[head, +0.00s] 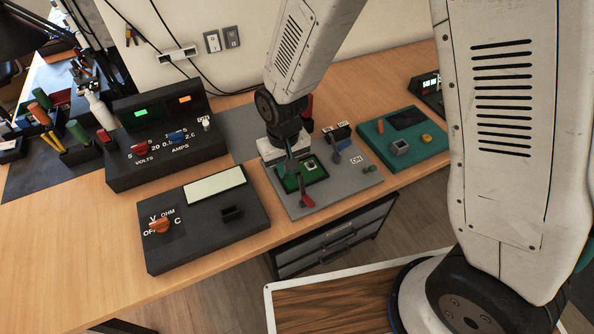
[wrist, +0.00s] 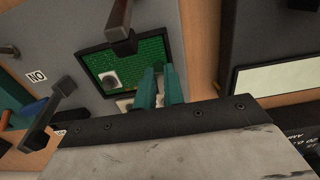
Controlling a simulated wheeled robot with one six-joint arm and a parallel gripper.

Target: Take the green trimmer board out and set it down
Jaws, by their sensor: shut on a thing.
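The green trimmer board (head: 314,168) lies in a dark-framed recess of the grey fixture plate (head: 345,190) on the bench. In the wrist view the green board (wrist: 135,55) shows a pale square part with a round knob. My gripper (head: 291,172) points down at the board's left edge in the head view. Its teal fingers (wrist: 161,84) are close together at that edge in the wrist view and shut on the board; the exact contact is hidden. The board looks level with its recess.
Bare wood shows at the bench's left front.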

